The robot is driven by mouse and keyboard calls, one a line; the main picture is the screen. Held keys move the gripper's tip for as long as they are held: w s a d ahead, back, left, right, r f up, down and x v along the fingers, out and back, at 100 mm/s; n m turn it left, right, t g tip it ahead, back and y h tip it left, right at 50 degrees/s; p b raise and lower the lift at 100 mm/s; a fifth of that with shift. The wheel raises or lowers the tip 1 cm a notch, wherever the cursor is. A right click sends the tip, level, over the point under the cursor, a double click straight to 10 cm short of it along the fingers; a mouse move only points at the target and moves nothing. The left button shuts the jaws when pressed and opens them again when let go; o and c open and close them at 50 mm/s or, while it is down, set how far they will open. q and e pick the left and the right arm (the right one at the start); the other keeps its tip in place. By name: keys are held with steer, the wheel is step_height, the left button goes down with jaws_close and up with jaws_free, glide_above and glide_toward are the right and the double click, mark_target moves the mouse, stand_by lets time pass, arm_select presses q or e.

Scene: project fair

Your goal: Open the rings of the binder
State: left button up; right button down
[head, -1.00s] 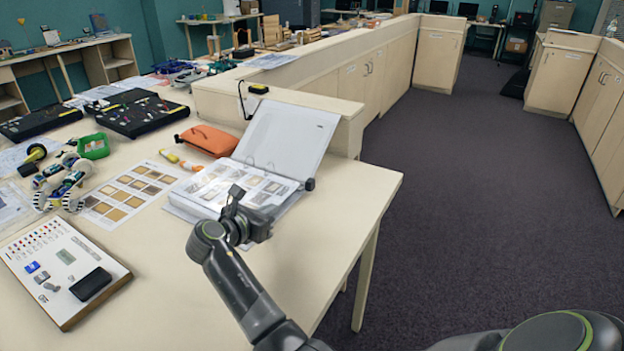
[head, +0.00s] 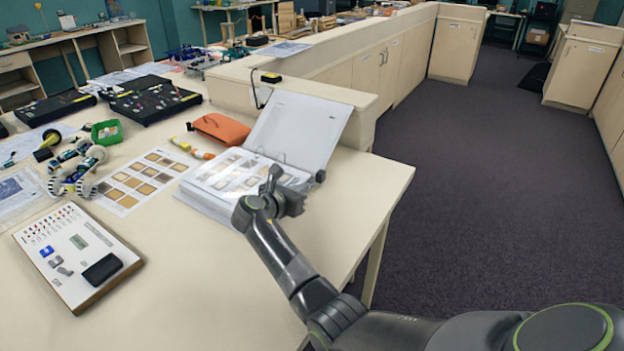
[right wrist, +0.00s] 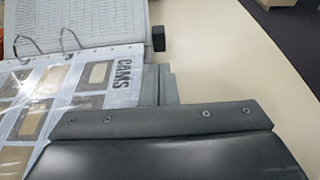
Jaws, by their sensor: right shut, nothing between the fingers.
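The binder lies open on the table, its white cover (head: 299,128) tilted up at the back against the low partition. Its sleeved sample pages (head: 222,178) lie flat in front; they also show in the right wrist view (right wrist: 35,105). Two metal rings (right wrist: 70,40) arch at the fold in the right wrist view; I cannot tell whether they are closed. A small black block (head: 320,176) sits at the right end of the fold, also in the right wrist view (right wrist: 158,38). My right gripper (head: 274,177) is shut and empty over the pages' right part, short of the block. My left gripper is out of view.
An orange pouch (head: 221,129) and an orange-yellow marker (head: 193,149) lie left of the binder. A sample sheet (head: 133,182) and a component board (head: 75,252) lie further left. The table's right edge is close to the binder; the tabletop right of it is bare.

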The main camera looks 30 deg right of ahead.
mark_target(318, 177)
steer(key=shift+r+x, duration=0.2)
steer(key=shift+x, duration=0.8)
steer(key=shift+r+x, duration=0.15)
steer(key=shift+x, duration=0.9)
steer(key=shift+r+x, duration=0.2)
steer(key=shift+x, duration=0.8)
steer(key=shift+d+p, duration=0.1)
steer(key=shift+p, duration=0.25)
